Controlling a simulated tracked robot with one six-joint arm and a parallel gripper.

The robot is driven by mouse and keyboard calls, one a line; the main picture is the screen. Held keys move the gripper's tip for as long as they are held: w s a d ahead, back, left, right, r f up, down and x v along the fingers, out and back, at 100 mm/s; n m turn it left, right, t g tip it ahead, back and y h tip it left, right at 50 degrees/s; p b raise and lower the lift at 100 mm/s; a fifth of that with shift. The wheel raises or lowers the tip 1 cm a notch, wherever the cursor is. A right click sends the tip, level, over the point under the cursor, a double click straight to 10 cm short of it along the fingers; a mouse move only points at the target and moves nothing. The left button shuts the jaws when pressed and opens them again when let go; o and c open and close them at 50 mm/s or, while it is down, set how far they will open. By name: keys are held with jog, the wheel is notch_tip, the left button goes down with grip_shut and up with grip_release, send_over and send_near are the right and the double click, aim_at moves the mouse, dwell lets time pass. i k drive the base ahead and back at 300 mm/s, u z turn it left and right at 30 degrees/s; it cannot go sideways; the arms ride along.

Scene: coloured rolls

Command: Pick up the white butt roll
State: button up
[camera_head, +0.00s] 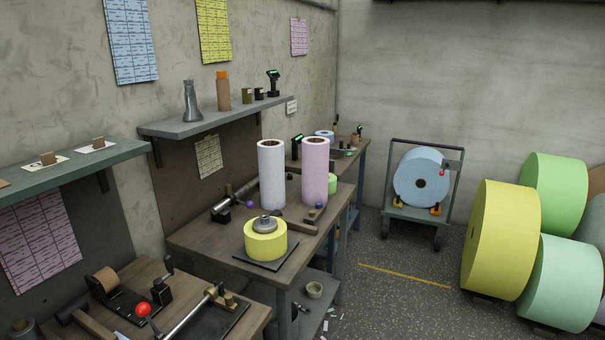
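A tall white roll (271,178) stands upright on the middle wooden bench (205,243), with a brown core opening at its top. It is the only white roll I can make out, and its lower end is clear of other things in front. A tall pink roll (315,175) stands upright close to its right, with a narrow gap between them. A short yellow roll (265,245) lies flat on a dark plate in front of both, with a grey metal piece on top. My gripper is not in view.
A spindle with a purple knob (249,203) lies left of the white roll. A shelf (215,118) overhangs the bench's wall side. A trolley (440,216) carries a light blue roll. Large coloured rolls (500,240) stand at right. The floor between is mostly clear.

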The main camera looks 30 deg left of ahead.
aim_at(271, 153)
jog(key=i, duration=2.7)
jog(key=u, duration=2.55)
